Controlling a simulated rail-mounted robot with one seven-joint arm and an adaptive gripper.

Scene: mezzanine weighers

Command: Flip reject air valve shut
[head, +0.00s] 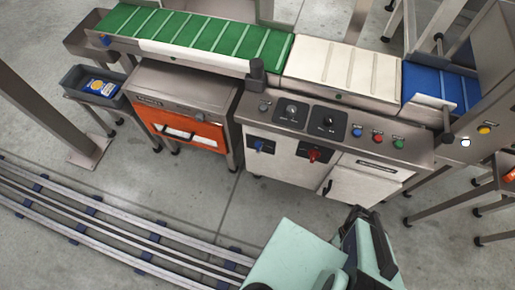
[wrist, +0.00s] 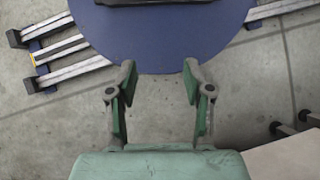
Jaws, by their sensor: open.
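On the white cabinet front below the control panel are two small valve-like handles: a blue one (head: 260,146) at left and a red one (head: 314,155) to its right. Their labels are too small to read, so I cannot tell which is the reject air valve. In the head view my arm is at the bottom centre, in front of and apart from the cabinet. No handle shows in the wrist view.
The control panel (head: 395,152) carries dials and blue, red and green buttons. A cabinet door with a dark handle (head: 327,187) is below right. An orange-fronted unit (head: 190,130) stands left. Belts run behind. The floor (head: 215,205) before the cabinet is clear up to the rails (head: 120,235).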

